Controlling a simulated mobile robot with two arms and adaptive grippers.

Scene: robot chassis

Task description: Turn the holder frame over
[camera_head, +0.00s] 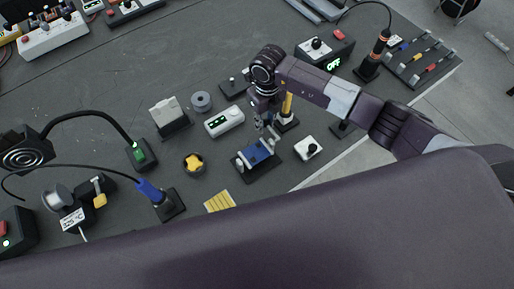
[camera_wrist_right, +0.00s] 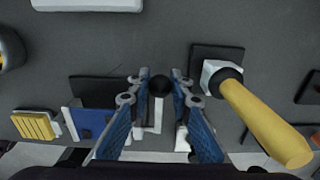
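The holder frame (camera_head: 257,153), a blue and silver piece, sits on a dark base plate near the front middle of the bench in the head view. In the right wrist view a blue board (camera_wrist_right: 92,121) shows left of the fingers, with a dark plate beside it. A round black knob (camera_wrist_right: 159,85) and a thin light bracket show between the fingers. My right gripper (camera_head: 266,127) is just above and behind the holder, pointing down. Its blue-padded fingers (camera_wrist_right: 160,78) stand apart with the knob between them; contact cannot be told. My left gripper is not in view.
A yellow-handled tool (camera_head: 287,104) in a stand is close to my right gripper, also in the wrist view (camera_wrist_right: 265,122). A white box with a black knob (camera_head: 309,148) stands right of the holder. A white device (camera_head: 224,121) and a yellow-topped round container (camera_head: 194,163) stand left.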

